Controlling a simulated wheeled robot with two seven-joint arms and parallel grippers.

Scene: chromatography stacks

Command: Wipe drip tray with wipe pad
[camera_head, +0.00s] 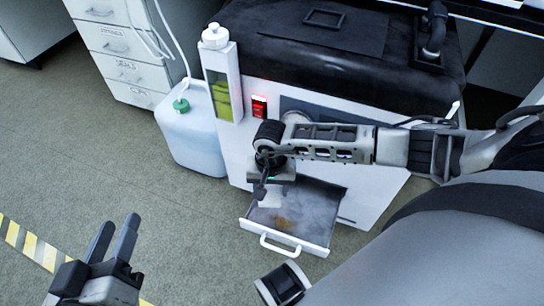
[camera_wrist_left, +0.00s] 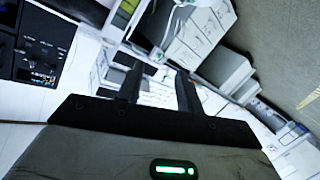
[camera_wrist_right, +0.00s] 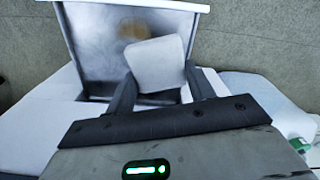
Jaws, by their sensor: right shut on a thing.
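The drip tray (camera_head: 312,207) is a pulled-out drawer with a white handle at the front of the white machine. A brown stain (camera_head: 284,223) lies on its floor. The tray also shows in the right wrist view (camera_wrist_right: 97,48), with the stain beyond the pad. My right gripper (camera_head: 262,187) is over the tray's left part, shut on the white wipe pad (camera_wrist_right: 156,64). The pad shows partly in the head view (camera_head: 270,198); whether it touches the tray floor I cannot tell. My left gripper (camera_head: 124,238) is open and empty, left of the tray above the floor.
The white machine (camera_head: 350,185) has a red lit switch (camera_head: 259,106) and a bottle (camera_head: 216,75) with yellow-green liquid. A bluish canister (camera_head: 190,130) with a tube stands left of it. A drawer cabinet (camera_head: 122,60) is behind. The floor in front is clear.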

